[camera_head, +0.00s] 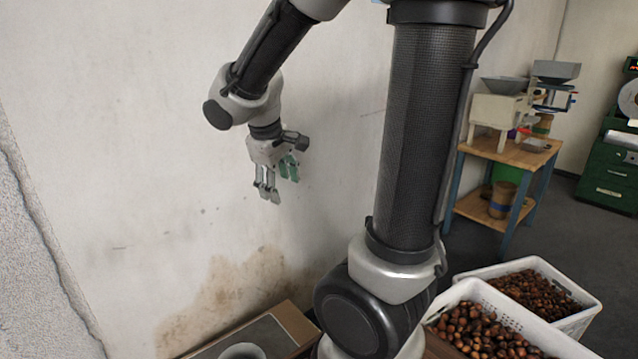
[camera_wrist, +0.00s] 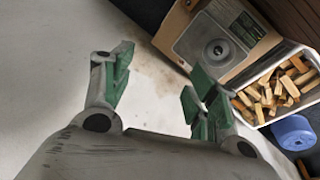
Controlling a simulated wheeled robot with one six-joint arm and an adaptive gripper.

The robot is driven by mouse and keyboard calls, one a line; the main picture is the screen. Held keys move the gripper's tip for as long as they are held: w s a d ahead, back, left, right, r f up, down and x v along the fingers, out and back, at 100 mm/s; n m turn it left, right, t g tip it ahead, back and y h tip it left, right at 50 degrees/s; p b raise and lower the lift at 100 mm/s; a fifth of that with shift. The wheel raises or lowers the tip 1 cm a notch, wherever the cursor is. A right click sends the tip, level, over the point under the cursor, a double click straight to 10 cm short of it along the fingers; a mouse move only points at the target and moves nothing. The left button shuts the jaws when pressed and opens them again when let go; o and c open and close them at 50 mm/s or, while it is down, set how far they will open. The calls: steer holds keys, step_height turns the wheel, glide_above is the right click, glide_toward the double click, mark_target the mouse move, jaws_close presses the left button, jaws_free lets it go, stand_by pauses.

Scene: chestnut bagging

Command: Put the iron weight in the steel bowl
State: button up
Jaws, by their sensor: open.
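My gripper (camera_head: 280,183) hangs in front of the pale wall in the head view, open, with nothing seen between its fingers. In the wrist view its green-padded fingers (camera_wrist: 158,78) are spread apart. A round grey thing, probably the steel bowl (camera_wrist: 218,49), sits on a grey square plate well away from the fingers. A round grey rim (camera_head: 242,351), cut off by the bottom edge of the head view, looks like the same thing. I cannot make out the iron weight in either view.
A brown board or bench top (camera_wrist: 188,16) surrounds the plate. White crates of chestnuts (camera_head: 575,322) stand at lower right. A wooden bench (camera_head: 515,153) with machines stands behind.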

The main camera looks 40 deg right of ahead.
steer(key=s+r+m+t+y, duration=0.1)
steer(key=s+r+m, duration=0.1)
steer(key=s, duration=0.5)
steer(key=s+r+m+t+y, duration=0.1)
steer(key=s+r+y, duration=0.1)
steer(key=s, duration=0.6)
steer(key=shift+s+a+r+m, duration=0.2)
steer(key=shift+a+r+m, duration=0.25)
steer(key=shift+r, duration=0.3)
steer(key=shift+c, duration=0.3)
